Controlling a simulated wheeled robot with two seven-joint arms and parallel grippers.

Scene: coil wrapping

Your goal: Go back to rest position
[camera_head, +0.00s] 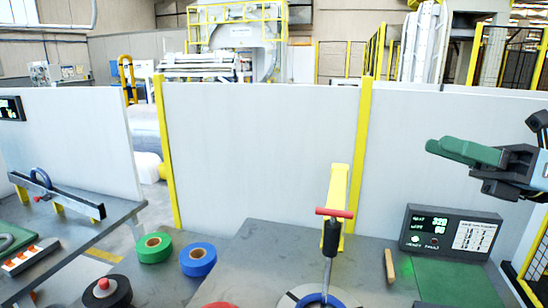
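My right gripper (437,149) hangs in the air at the right, above the control box. It has long green fingers pointing left and a dark body. The fingers overlap from this side, so I cannot see any gap between them. No held object shows clearly. My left gripper and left arm are out of view.
A yellow post with a red handle (334,212) stands on the grey table, above a blue ring (322,300). A control box (450,232) and wooden stick (389,266) are at right. Green (154,248), blue (198,259) and black (108,291) tape rolls are at left.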

